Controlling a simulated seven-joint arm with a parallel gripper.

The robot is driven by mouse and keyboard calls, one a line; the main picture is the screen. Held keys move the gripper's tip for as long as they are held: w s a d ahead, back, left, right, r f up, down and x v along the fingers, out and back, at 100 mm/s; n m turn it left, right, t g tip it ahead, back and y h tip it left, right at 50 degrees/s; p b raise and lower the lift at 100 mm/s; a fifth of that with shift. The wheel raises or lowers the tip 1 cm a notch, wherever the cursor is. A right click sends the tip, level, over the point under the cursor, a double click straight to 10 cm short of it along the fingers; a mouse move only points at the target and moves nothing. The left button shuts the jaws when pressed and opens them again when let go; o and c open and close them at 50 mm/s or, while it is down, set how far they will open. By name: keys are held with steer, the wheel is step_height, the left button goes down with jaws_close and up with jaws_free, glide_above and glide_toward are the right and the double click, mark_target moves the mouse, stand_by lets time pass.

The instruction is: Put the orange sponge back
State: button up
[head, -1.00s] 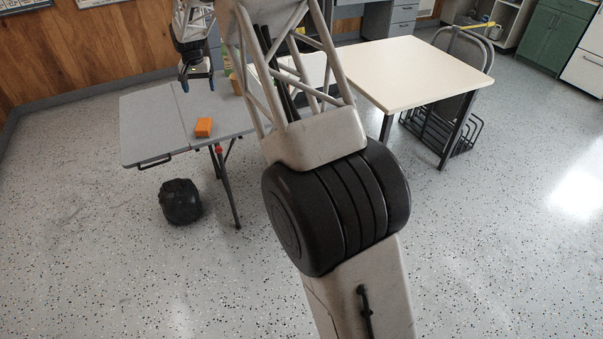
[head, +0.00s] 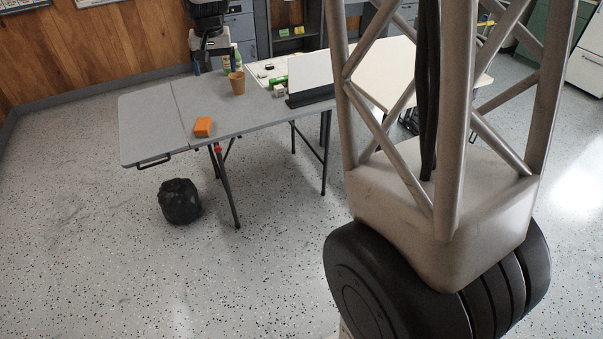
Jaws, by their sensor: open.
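The orange sponge (head: 203,127) lies on the grey folding table (head: 145,118), near its front edge and close to the seam between its two panels. My gripper (head: 213,68) is above the back of the table, behind and a little right of the sponge, and well apart from it. Its fingers point down, spread, with nothing seen between them.
A brown cup (head: 237,83) stands on the table, near a green-and-white bottle (head: 227,63). A dark-based white panel (head: 311,76) and small items stand further right. A cream table (head: 380,68) is behind my arm. A black bag (head: 180,201) sits on the floor. The table's left panel is clear.

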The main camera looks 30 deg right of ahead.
steer(key=s+d+f+n+t, duration=0.1)
steer(key=s+d+n, duration=0.1)
steer(key=s, duration=4.3)
steer(key=shift+d, duration=0.5)
